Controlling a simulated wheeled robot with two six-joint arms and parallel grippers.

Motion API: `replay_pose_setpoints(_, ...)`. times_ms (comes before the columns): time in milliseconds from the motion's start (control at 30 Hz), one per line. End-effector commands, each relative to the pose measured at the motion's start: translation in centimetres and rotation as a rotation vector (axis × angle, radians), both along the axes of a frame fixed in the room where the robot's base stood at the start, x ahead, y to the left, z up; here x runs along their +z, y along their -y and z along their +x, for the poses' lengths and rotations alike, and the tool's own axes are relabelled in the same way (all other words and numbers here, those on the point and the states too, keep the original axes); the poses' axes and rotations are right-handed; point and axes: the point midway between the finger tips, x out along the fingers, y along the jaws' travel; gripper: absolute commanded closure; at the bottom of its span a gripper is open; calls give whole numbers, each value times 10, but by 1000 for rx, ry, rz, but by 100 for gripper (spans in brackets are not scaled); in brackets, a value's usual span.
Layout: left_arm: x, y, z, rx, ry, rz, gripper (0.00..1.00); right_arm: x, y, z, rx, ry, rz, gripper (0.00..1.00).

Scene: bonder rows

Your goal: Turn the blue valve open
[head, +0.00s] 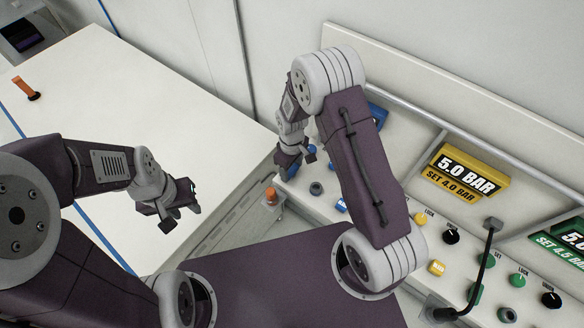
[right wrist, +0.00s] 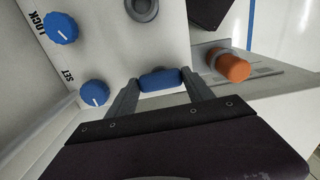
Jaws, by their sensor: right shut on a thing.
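The blue valve (right wrist: 160,79) is a short, rounded blue handle at the edge of the pale panel. It lies between the two fingers of my right gripper (right wrist: 161,95), which is shut on it in the right wrist view. In the head view my right gripper (head: 296,160) reaches down to the left end of the control panel, and a blue part (head: 291,173) shows beside it. My arm hides much of this area.
Blue LOCK (right wrist: 61,28) and SET (right wrist: 95,93) knobs sit near the valve. An orange cylinder (right wrist: 234,66) stands on its other side. The panel (head: 467,243) carries yellow and green controls and a "5.0 BAR" display (head: 466,172). The white table (head: 120,110) is mostly bare.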

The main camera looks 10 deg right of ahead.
Motion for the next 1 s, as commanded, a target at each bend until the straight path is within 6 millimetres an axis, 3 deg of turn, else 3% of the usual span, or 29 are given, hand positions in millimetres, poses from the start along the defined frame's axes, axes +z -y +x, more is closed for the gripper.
replay_pose_setpoints(33,0,0,0,0,0,0,64,0,-1,1,4,4,0,80)
replay_pose_setpoints(67,0,0,0,0,0,0,64,0,-1,1,4,4,0,37)
replay_pose_setpoints(133,0,0,0,0,0,0,64,0,-1,1,4,2,0,18)
replay_pose_setpoints(467,-1,0,0,0,0,0,64,2,0,1,2,2,0,18)
replay_pose_setpoints(800,-8,0,0,0,0,0,64,69,-1,2,3,6,0,18)
replay_pose_setpoints(1000,-9,0,0,0,0,0,64,89,-1,1,3,2,-1,18)
